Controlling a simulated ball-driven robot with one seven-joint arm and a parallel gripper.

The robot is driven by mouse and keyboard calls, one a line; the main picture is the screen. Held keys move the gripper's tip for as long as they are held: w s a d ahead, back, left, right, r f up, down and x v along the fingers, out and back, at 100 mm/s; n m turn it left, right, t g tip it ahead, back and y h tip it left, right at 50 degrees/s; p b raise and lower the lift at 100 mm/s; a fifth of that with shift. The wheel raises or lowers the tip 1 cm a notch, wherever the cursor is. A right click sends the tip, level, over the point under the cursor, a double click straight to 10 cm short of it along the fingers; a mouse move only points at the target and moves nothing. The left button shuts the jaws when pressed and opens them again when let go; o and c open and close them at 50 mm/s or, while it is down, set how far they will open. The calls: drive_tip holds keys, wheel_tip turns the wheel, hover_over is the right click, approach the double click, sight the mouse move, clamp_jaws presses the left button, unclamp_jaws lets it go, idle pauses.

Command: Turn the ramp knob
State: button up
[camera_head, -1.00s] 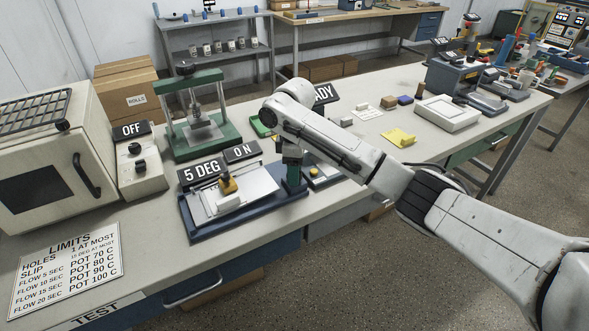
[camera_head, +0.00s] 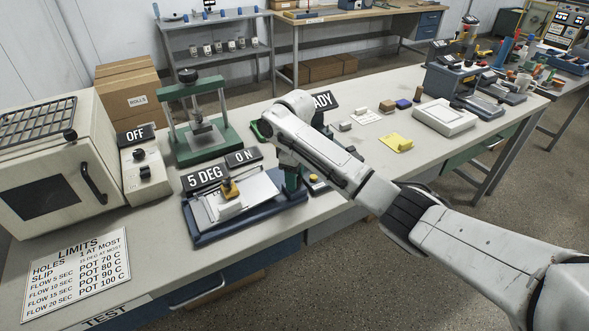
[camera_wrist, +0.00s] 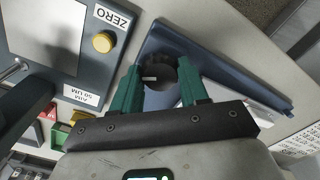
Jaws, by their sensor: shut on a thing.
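The ramp (camera_head: 196,237) is a blue base with a white plate, carrying a yellow and white block (camera_head: 230,196), on the near bench. Its signs read "5 DEG" (camera_head: 205,177) and "ON" (camera_head: 242,158). In the wrist view the ramp's blue side (camera_wrist: 225,70) runs to the right. My gripper (camera_wrist: 159,71) has its green fingers shut around the dark round ramp knob (camera_wrist: 158,72), which is partly hidden between them. In the head view my gripper (camera_head: 292,178) is at the ramp's right end, and the knob is hidden there.
A gauge with a yellow button (camera_wrist: 104,42) and a "ZERO" label sits close beside the fingers. A green press (camera_head: 208,150) stands behind the ramp, with an oven (camera_head: 50,170) and an "OFF" control box (camera_head: 145,175) to the left. The bench at right holds a yellow pad (camera_head: 397,143).

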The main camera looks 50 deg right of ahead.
drive_tip(key=m+p, duration=0.3)
drive_tip(key=shift+a+r+m, duration=0.1)
drive_tip(key=shift+r+m, duration=0.1)
drive_tip(key=shift+m, duration=0.1)
drive_tip(key=shift+f+m+p, duration=0.15)
drive_tip(key=shift+m+p, duration=1.2)
drive_tip(key=shift+m, duration=0.35)
drive_tip(key=o, duration=1.1)
drive_tip(key=shift+c, duration=0.2)
wheel_tip(320, 180, up, 11)
drive_tip(key=shift+f, duration=0.15)
